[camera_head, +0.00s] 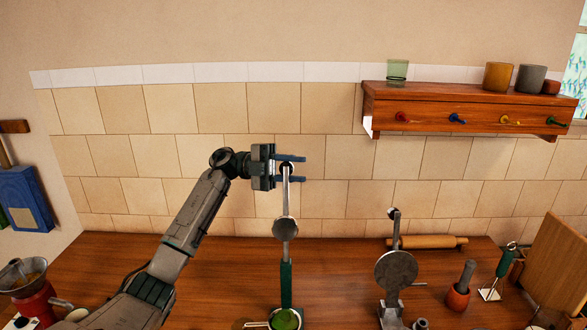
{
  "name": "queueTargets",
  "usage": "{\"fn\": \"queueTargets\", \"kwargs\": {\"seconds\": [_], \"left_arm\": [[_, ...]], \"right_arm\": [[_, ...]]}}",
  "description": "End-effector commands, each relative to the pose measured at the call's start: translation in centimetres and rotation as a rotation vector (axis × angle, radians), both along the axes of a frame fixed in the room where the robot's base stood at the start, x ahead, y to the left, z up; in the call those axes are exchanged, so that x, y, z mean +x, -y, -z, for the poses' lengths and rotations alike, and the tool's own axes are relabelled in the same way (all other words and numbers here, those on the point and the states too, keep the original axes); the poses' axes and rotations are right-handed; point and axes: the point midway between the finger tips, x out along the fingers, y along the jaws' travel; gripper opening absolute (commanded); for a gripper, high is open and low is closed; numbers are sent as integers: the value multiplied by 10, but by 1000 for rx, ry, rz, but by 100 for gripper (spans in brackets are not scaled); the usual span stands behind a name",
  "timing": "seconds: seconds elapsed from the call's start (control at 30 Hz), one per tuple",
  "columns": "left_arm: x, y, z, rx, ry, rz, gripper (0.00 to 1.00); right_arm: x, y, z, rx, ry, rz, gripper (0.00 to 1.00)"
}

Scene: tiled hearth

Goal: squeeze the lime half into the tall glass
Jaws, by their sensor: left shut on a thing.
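A press stands on the wooden counter, with a dark green post (286,285), a round metal disc (285,229) and a raised lever (287,195). My left gripper (304,169) is at the lever's upper end, its two fingers closed on the dark knob there. A green lime half (285,320) sits in a round metal cup low on the press, cut by the bottom edge. No glass shows under the cup; that area is out of frame. A green glass (397,72) stands on the wall shelf; I cannot tell whether it is the tall glass. My right gripper is not in view.
A metal press with a round plate (396,268) stands right of the lime press. Behind it lies a rolling pin (428,242). A mortar (457,298) and a wooden board (556,262) stand further right. A red grinder (34,300) is at far left. The wooden shelf (462,96) juts from the wall.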

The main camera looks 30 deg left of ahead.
Motion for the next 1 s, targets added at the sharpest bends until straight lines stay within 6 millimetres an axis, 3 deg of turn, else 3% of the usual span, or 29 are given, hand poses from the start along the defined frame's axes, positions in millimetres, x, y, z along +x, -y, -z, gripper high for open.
{"fn": "queueTargets", "kwargs": {"seconds": [0.1, 0.13, 0.23, 0.63, 1.0], "left_arm": [[0, 0, 0, 1, 0, 1, 0], [-1, 0, 0, 1, 0, 1, 32], [-1, 0, 0, 1, 1, 1, 52], [-2, -8, 3, 3, 1, 0, 52], [-14, -77, 13, 2, 2, -2, 52]], "right_arm": [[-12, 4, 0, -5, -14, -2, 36], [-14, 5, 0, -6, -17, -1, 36], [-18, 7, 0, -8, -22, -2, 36], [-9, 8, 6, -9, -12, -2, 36], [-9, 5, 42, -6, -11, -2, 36]]}}
